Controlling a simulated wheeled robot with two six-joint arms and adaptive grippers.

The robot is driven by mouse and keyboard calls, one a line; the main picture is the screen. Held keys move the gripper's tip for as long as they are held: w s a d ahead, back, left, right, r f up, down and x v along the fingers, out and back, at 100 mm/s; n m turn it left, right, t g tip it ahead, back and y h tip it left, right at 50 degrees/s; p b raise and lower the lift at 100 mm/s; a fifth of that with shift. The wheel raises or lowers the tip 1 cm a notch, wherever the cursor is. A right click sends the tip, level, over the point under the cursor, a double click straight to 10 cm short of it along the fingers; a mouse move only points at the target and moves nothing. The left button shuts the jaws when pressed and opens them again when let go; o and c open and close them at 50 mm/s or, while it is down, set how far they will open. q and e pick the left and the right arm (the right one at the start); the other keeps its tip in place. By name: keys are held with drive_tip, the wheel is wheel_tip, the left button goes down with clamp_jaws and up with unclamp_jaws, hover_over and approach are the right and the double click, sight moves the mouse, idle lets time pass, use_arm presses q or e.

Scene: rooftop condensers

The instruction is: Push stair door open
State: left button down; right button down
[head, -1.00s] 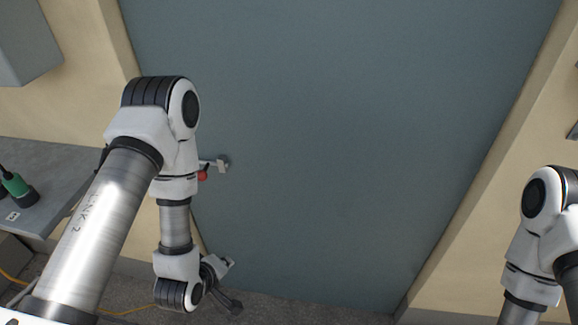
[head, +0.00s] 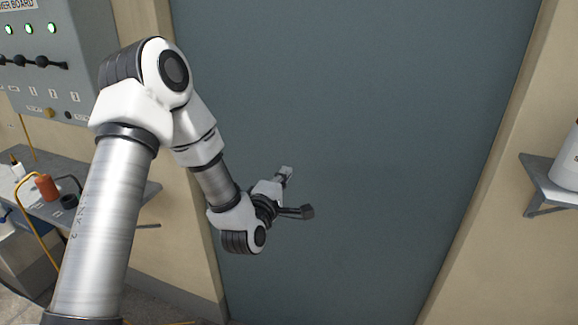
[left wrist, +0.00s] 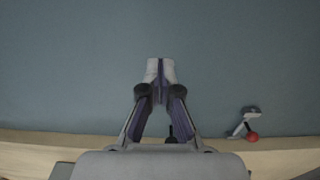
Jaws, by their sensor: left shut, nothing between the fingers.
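The stair door (head: 370,130) is a large blue-grey panel filling the middle of the head view, and I see no gap along its visible edges. It also fills most of the left wrist view (left wrist: 70,70). Its handle (left wrist: 243,121), with a red knob (left wrist: 252,136), shows at the lower right of the left wrist view, to the right of my fingers; my arm hides it in the head view. My left gripper (head: 286,171) is shut and empty in front of the door, and its closed fingertips show in the left wrist view (left wrist: 160,70). I cannot tell whether it touches the panel. My right gripper is out of view.
A grey power board (head: 60,60) with green lights hangs on the left wall. Below it, a grey bench (head: 140,192) holds an orange bottle (head: 47,187) and small items. A small wall shelf (head: 545,178) at right holds a white container (head: 568,160).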

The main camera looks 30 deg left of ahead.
use_arm(q)
approach(301, 149)
drive_tip(key=shift+b+x, duration=0.5)
drive_tip(key=shift+x, duration=1.8)
drive_tip(key=shift+d, duration=0.1)
drive_tip(key=shift+b+x, duration=0.7)
drive_tip(key=shift+x, duration=0.7)
drive_tip(key=shift+w, duration=0.55)
